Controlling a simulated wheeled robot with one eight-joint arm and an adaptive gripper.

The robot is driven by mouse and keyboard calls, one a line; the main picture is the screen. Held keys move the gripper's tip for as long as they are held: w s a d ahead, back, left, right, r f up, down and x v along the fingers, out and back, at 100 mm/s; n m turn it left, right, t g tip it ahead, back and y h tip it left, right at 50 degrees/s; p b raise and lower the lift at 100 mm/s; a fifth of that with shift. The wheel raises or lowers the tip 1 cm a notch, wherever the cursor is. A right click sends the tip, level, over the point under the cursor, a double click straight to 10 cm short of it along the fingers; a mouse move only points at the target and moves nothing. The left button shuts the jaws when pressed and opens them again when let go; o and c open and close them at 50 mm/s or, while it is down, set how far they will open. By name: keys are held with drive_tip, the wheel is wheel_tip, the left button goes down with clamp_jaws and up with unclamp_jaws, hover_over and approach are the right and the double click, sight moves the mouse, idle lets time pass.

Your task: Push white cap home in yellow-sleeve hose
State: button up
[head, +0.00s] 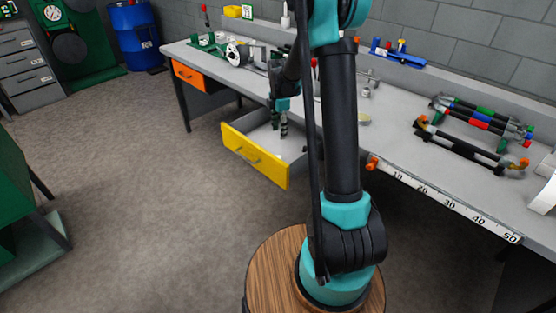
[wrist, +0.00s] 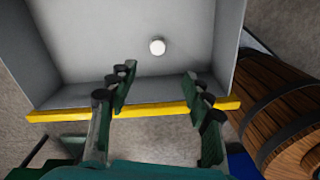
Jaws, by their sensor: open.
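A small round white cap (wrist: 157,46) lies on the grey floor of the open drawer in the wrist view. The drawer's yellow front (head: 250,158) shows in the head view, pulled out from under the bench; it also shows in the wrist view (wrist: 160,109). My gripper (head: 284,132) points down over the drawer. In the wrist view my gripper (wrist: 159,80) is open and empty, its fingers spread, with the cap beyond the gap between them. Several hoses (head: 462,147) with coloured sleeves rest in a rack at the bench's right. I cannot make out a yellow sleeve there.
The grey bench (head: 395,150) carries a ruler strip (head: 440,200) along its front edge. A blue tray (head: 398,57) stands at the back. A closed orange drawer (head: 188,75) is at the left. The drawer walls surround the cap.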

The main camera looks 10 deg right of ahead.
wheel_tip(320, 180, down, 9)
drive_tip(key=shift+r, duration=0.1)
drive_tip(key=shift+w+f, duration=0.2)
drive_tip(key=shift+f, duration=2.45)
drive_tip(key=c, duration=0.8)
